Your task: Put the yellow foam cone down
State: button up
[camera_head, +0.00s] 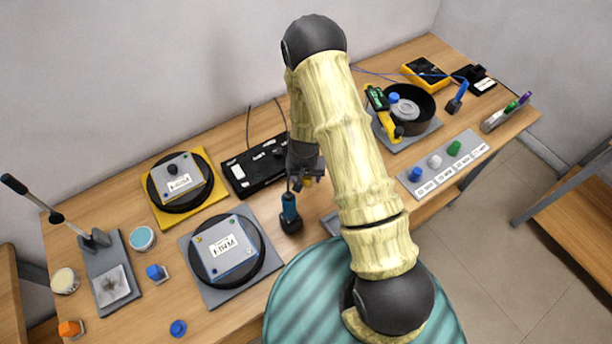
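My gripper (304,178) is above the middle of the table, beside the black panel and behind the blue-handled tool. A small patch of yellow, which looks like the yellow foam cone (308,183), shows between its fingers. The fingers appear shut on it. Most of the cone is hidden by the gripper and my arm, so its shape and its gap to the table cannot be made out.
A blue-handled tool (290,214) stands just in front of the gripper. Left are a grey pad (196,287) and a yellow pad (160,217) with round black discs. A black panel (240,185) lies behind. A black bowl (422,118) is at right. Bare wood shows front left.

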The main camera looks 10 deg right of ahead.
jog(key=shift+s, duration=0.15)
jog(key=shift+r, duration=0.1)
jog(key=shift+r, duration=0.5)
notch_tip(320, 180, up, 11)
jog(key=s+b, duration=0.1)
jog(key=shift+a, duration=0.15)
dwell(0.3)
notch_tip(320, 180, up, 8)
send_over(306, 185)
jog(key=s+d, duration=0.2)
jog(key=s, duration=0.2)
jog(key=s+d+r+n+t, duration=0.1)
jog(key=s+d+r+n, duration=0.1)
jog(key=s+r, duration=0.6)
jog(key=shift+s+d, duration=0.15)
jog(key=shift+d, duration=0.45)
